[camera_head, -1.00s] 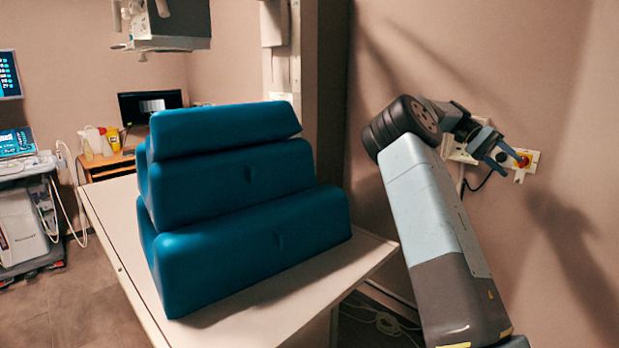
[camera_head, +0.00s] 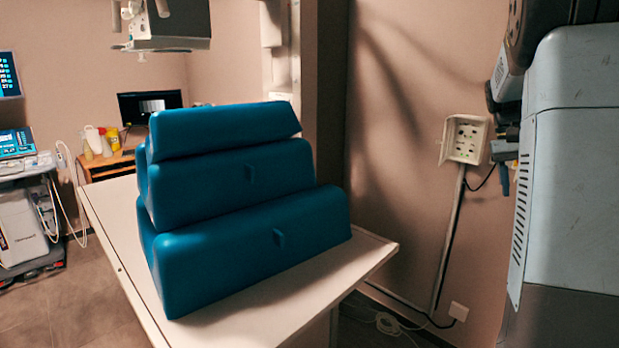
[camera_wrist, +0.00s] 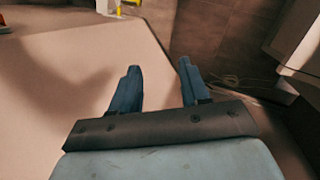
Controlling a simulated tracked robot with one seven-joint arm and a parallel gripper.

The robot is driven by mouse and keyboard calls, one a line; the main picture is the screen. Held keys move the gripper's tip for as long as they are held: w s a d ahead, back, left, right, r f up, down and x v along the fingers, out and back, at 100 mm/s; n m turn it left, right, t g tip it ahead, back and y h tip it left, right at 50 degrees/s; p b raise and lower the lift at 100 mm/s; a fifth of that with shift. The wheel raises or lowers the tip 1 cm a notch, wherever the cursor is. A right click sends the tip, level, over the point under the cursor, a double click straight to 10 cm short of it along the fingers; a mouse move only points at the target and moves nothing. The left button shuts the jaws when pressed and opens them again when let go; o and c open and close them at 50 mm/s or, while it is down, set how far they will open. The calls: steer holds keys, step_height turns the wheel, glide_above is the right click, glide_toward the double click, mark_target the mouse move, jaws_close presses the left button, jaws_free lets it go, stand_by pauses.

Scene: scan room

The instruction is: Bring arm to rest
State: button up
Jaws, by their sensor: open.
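My arm stands close at the right edge of the head view, its grey links filling that side. My gripper (camera_wrist: 158,80) shows in the wrist view with its two blue fingers apart and nothing between them. In the head view only a small part of it (camera_head: 504,165) shows beside the arm, in front of the wall. It touches nothing that I can see.
Stacked blue wedge cushions (camera_head: 240,200) lie on the white table (camera_head: 375,255), left of my arm. An open wall box (camera_head: 466,140) with a cable is on the wall behind. A medical cart (camera_head: 22,215) stands far left. Floor cables lie beside the table.

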steer(key=s+a+n+t+y, duration=0.1)
steer(key=s+a+n+t, duration=0.4)
steer(key=s+a, duration=1.6)
steer(key=a+t, duration=0.3)
steer(key=t, duration=0.1)
steer(key=shift+s+a+f+y, duration=0.2)
steer(key=shift+s+a+y, duration=0.15)
steer(key=shift+s+y, duration=0.05)
steer(key=shift+w, duration=0.1)
stand_by(0.4)
